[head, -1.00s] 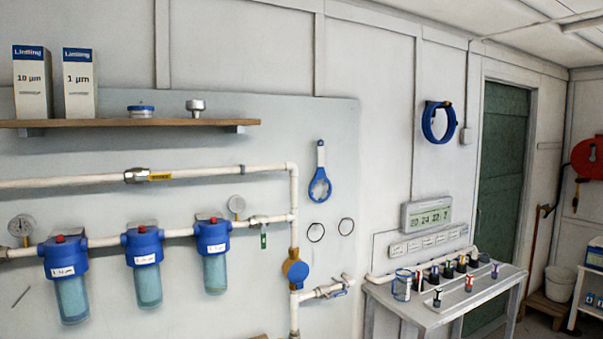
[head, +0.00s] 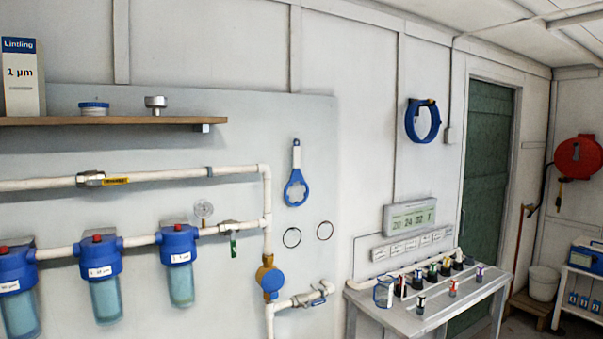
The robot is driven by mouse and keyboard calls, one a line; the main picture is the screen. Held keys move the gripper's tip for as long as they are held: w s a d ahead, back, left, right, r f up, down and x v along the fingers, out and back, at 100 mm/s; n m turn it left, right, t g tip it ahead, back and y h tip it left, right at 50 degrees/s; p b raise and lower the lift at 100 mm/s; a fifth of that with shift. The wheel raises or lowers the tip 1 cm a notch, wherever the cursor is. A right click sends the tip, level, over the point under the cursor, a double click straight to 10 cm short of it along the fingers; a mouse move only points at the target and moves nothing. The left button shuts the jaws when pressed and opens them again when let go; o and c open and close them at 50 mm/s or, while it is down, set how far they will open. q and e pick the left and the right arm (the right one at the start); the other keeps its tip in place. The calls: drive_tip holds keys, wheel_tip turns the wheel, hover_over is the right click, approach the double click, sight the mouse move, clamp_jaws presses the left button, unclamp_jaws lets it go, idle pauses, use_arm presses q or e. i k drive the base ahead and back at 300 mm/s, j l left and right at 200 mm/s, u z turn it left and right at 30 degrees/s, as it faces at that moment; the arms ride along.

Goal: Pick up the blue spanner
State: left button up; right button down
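The blue spanner (head: 296,188) hangs upright on the grey wall board, right of the vertical white pipe. Its blue ring-shaped head is at the bottom and its pale handle points up to a hanging point. Neither of my grippers shows in the head view.
A wooden shelf (head: 110,121) and white pipes with blue filter housings (head: 180,262) fill the board's left side. A small table (head: 440,300) with bottles stands at the right, before a green door (head: 488,170).

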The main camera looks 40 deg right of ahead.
sight(296, 175)
drive_tip(key=i+l, duration=0.1)
drive_tip(key=l, duration=0.5)
drive_tip(key=i+l, duration=0.1)
drive_tip(key=l, duration=0.55)
drive_tip(key=i+l, duration=0.1)
drive_tip(key=l, duration=0.5)
drive_tip(key=i+l, duration=0.1)
drive_tip(key=l, duration=0.5)
